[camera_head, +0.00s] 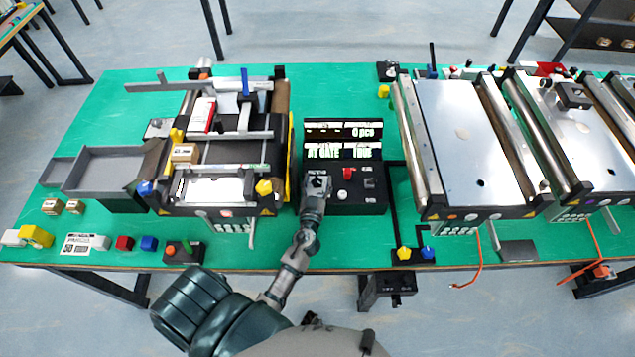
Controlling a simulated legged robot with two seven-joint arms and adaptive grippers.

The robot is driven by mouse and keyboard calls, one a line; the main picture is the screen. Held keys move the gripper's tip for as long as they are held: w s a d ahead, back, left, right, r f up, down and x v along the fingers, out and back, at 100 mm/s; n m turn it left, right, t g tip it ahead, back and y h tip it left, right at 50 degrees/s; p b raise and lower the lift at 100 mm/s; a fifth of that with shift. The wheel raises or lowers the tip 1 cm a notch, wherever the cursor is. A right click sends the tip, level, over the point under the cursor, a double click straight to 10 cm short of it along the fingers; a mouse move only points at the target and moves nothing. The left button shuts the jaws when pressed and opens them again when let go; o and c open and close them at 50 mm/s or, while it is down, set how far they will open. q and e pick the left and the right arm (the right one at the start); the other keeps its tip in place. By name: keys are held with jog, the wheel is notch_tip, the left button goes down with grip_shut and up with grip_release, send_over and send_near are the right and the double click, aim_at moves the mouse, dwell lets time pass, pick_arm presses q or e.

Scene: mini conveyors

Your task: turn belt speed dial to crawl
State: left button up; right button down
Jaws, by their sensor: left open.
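The black control box (372,200) stands near the middle of the green table. It carries a red button (348,173), a pale round knob (347,188) and small labels too fine to read. My left gripper (317,184) is open over the left part of the box's top. It covers that part, so I cannot make out a dial under it or tell whether the fingers touch anything. A display (343,141) behind the box reads "0 pcs" and what looks like "AT GATE". My right gripper is not in view.
A mini conveyor (225,153) stands close left of the box, with a grey tray (105,172) beside it. A larger conveyor (465,140) stands to the right. Small blocks, including a red one (124,243), lie along the front left edge.

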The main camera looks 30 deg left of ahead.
pick_arm(q)
jog(key=v, duration=1.2)
jog(key=shift+d+f, duration=0.1)
jog(key=shift+f, duration=0.05)
